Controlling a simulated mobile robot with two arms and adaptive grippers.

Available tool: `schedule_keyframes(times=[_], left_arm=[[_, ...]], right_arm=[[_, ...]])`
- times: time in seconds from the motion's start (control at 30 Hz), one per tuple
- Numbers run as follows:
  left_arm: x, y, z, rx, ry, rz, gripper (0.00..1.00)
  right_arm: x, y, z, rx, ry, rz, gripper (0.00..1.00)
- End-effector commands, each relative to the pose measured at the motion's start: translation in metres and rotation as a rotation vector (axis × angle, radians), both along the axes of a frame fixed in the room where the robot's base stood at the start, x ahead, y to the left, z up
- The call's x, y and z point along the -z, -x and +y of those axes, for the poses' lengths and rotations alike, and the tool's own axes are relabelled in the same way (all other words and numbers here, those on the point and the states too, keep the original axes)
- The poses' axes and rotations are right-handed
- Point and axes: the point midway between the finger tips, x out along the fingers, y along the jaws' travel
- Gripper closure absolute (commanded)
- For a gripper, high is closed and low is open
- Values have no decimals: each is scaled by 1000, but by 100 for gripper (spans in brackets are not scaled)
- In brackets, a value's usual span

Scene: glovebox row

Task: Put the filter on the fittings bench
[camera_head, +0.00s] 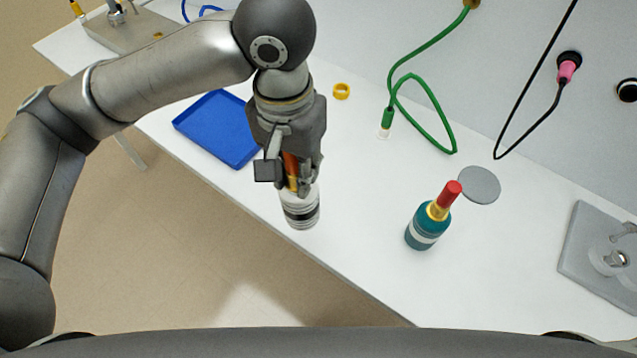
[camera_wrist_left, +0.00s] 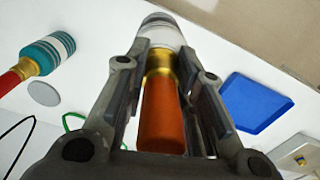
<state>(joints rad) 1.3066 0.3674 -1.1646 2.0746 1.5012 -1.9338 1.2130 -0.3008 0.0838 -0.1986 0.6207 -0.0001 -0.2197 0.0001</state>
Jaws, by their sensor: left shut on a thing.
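My left gripper (camera_head: 292,182) is shut on a filter (camera_head: 301,212) with an orange stem, a gold collar and a white-and-grey banded body. It hangs stem up, its body near the bench's front edge; I cannot tell its exact height. In the left wrist view the orange stem (camera_wrist_left: 162,115) lies between the fingers (camera_wrist_left: 166,70), with the pale body beyond them. A similar teal one (camera_head: 425,228) with a red stem and gold collar stands upright on the white bench (camera_head: 365,215), to the right of the gripper. My right gripper is not in view.
A blue tray (camera_head: 217,128) lies left of the gripper. A yellow ring (camera_head: 341,91), a green hose (camera_head: 447,128) and a grey disc (camera_head: 480,185) are towards the wall. A grey plate with a fitting (camera_head: 603,255) is at right. Bench between gripper and teal object is clear.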

Motion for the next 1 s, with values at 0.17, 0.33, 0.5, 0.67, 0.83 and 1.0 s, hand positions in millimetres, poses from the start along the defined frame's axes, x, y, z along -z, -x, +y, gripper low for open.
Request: schedule_keyframes(times=[0.17, 0.33, 0.5, 0.67, 0.83, 1.0], left_arm=[[-30, 17, -39, 127, -13, -9, 100], [-42, 26, -56, 188, -25, -14, 100], [-40, 19, -58, 199, -29, -12, 100], [-26, -13, -51, 194, -29, -10, 100], [-8, -52, -43, 194, -28, -9, 100], [21, -82, -37, 197, -30, -11, 100]], right_arm=[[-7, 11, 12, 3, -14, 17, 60], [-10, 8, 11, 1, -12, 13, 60], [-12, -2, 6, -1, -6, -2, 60], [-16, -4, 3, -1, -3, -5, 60], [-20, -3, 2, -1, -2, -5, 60], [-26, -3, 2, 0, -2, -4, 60]])
